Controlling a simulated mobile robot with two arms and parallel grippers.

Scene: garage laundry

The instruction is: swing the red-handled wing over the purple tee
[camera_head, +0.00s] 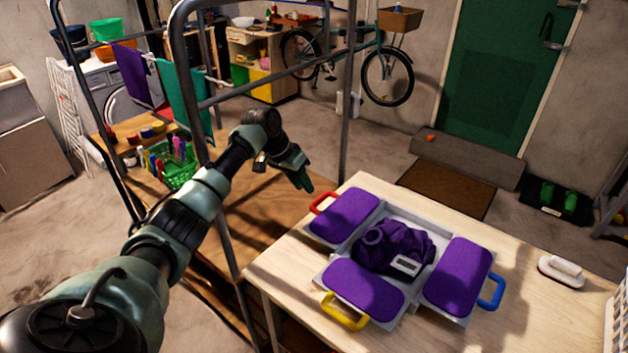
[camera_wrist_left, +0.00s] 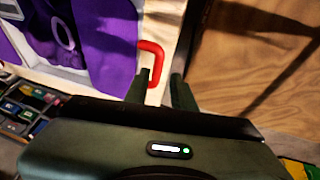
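The purple tee (camera_head: 405,238) lies bunched on the middle of a pale folding board (camera_head: 403,212) on the table. The wing with the red handle (camera_head: 322,200) is a purple pad (camera_head: 345,214) at the board's back left, lying open beside the tee. My left gripper (camera_head: 304,186) is just left of and apparently above the red handle. In the left wrist view its two fingers (camera_wrist_left: 164,90) are apart, with the red handle (camera_wrist_left: 155,50) close to the left finger and partly hidden behind it. Whether they touch is unclear. My right gripper is not in view.
Two more purple wings lie open, with a yellow handle (camera_head: 345,312) in front and a blue handle (camera_head: 492,292) at right. A metal rack post (camera_head: 347,100) rises behind the table. A white brush (camera_head: 562,271) sits at the table's right. A green basket (camera_head: 178,168) stands left.

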